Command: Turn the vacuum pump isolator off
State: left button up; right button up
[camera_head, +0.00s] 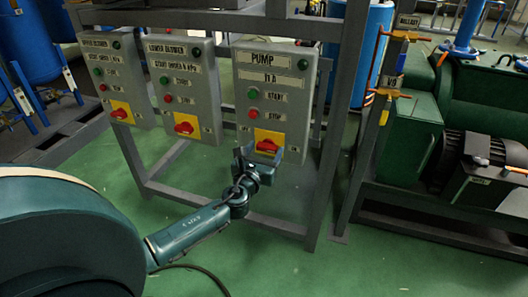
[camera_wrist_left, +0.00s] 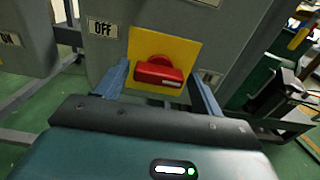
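The vacuum pump isolator is a red rotary handle on a yellow plate (camera_head: 273,136), low on the grey box labelled PUMP (camera_head: 270,93). In the left wrist view the red handle (camera_wrist_left: 158,74) lies roughly level across the plate, with an OFF label to its left. My left gripper (camera_head: 259,158) is just in front of the plate. In the left wrist view its two fingers (camera_wrist_left: 160,82) stand apart on either side of the handle. I cannot tell whether either finger touches it. My right gripper is not in view.
Two similar grey boxes with red isolators, one in the middle (camera_head: 181,85) and one at left (camera_head: 117,80), hang on the same frame. Green pump machinery (camera_head: 410,125) with orange-handled valves stands at right.

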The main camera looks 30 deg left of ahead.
pick_arm(q)
jog(key=c, duration=0.7)
jog(key=shift+n, duration=0.3)
jog(key=n+b, duration=0.1)
jog(key=n, duration=0.2)
jog(key=shift+n, duration=0.3)
jog(key=n, duration=0.4)
jog(key=shift+a+f+n+b, duration=0.15)
jog(key=shift+n+b, duration=0.15)
jog(key=shift+b, duration=0.05)
jog(key=n, duration=0.4)
jog(key=shift+n, duration=0.3)
jog(key=shift+f+n, duration=0.1)
jog(key=shift+n, duration=2.1)
jog(key=o, duration=1)
jog(key=shift+c, duration=0.2)
